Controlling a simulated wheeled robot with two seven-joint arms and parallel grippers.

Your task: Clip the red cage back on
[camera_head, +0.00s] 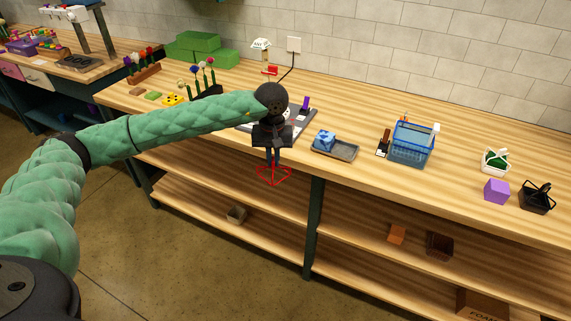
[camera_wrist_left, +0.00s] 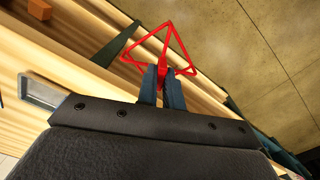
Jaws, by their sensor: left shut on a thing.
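The red cage (camera_head: 274,176) is a thin red wire frame. My left gripper (camera_head: 272,162) is shut on it, and the cage hangs below the fingers, in front of the bench's front edge. In the left wrist view the cage (camera_wrist_left: 160,48) shows as open red triangles beyond the two dark fingertips (camera_wrist_left: 162,82), with its narrow red end between them. A small stand with a white top (camera_head: 261,43) and a red part (camera_head: 270,70) is at the back of the bench, partly behind my left arm. My right gripper is not in view.
The wooden bench (camera_head: 350,178) has shelves below. A grey tray with a blue block (camera_head: 326,140), a blue basket (camera_head: 412,142), a purple cube (camera_head: 496,190) and a black basket (camera_head: 537,198) stand to the right. Flowers (camera_head: 203,76) and green blocks (camera_head: 195,45) are at the left.

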